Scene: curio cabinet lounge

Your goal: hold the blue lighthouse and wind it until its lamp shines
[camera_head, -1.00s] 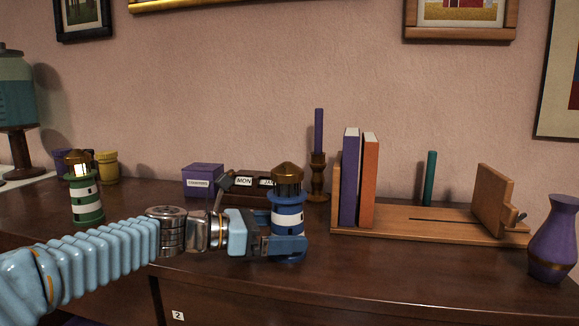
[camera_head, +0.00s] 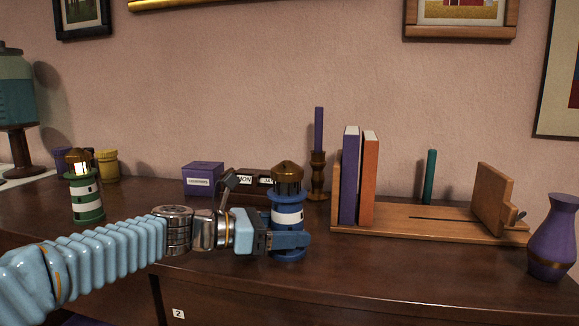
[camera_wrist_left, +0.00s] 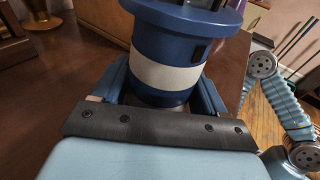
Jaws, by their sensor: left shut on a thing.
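The blue lighthouse (camera_head: 288,216) stands upright on the dark wooden cabinet top, with a white band and a bronze cap. Its lamp room under the cap looks dark. My left gripper (camera_head: 287,240) is shut on its lower body, coming in from the left. In the left wrist view the lighthouse (camera_wrist_left: 168,75) sits between the two fingers (camera_wrist_left: 158,95), its top cut off by the frame edge. My right gripper is not visible in the head view.
A green lighthouse (camera_head: 86,200) with a lit lamp stands at the left. A purple box (camera_head: 203,178), a purple candle in a holder (camera_head: 318,175) and a book rack (camera_head: 430,222) stand behind and right. A purple vase (camera_head: 553,240) is at far right.

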